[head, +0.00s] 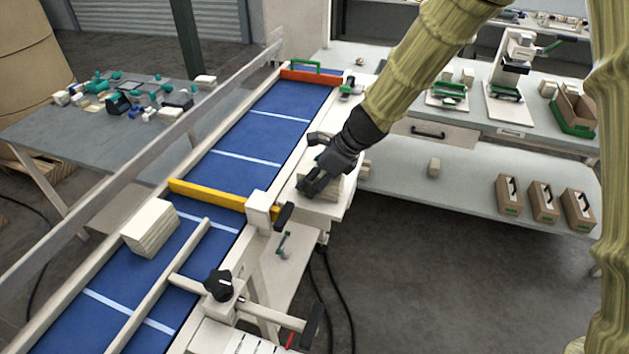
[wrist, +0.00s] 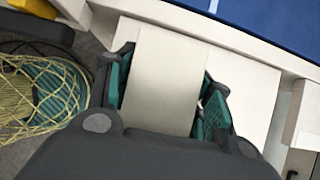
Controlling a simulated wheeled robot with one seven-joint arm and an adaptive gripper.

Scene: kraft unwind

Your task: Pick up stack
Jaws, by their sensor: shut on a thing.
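My gripper (head: 318,178) is over the white side shelf (head: 325,208) on the right of the blue conveyor. It is shut on a cream stack (head: 334,189), partly hidden by the black fingers. In the wrist view the held stack (wrist: 165,75) sits between the green-lined fingers of my gripper (wrist: 165,95), touching both sides. I cannot tell whether its underside touches the shelf. A second cream stack (head: 150,228) sits on the blue conveyor (head: 215,185) at the left, before the yellow bar (head: 207,195).
A red bar (head: 309,77) crosses the conveyor's far end. A long rail (head: 140,150) runs along its left side. A cluttered grey table (head: 60,130) stands at left. A grey bench (head: 470,185) with cartons (head: 543,201) is at right. Open floor lies front right.

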